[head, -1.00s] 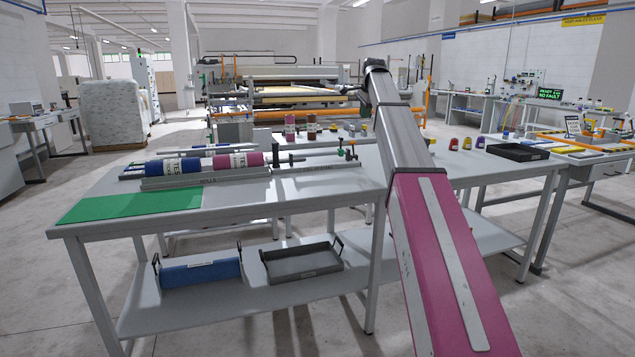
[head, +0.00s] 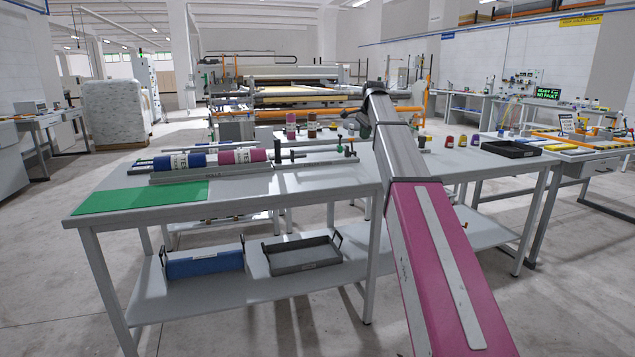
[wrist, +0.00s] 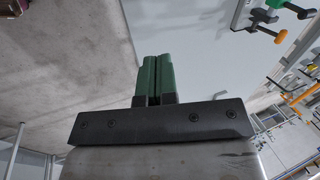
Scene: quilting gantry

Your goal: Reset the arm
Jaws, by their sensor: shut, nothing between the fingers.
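My arm runs from the bottom right of the head view up over the workbench (head: 330,187), with a magenta link and a grey link. In the head view the arm's far end is small and dark, and I cannot make out the fingers there. In the wrist view my gripper (wrist: 154,78) has two green fingers lying side by side, shut and empty. The wrist view is strongly tilted, with the floor at left and a pale surface with clamp-like tools (wrist: 262,16) at upper right.
On the bench lie a green mat (head: 150,198) and a rack holding a blue roll (head: 182,163) and a magenta roll (head: 240,156). A black tray (head: 510,149) is at right.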

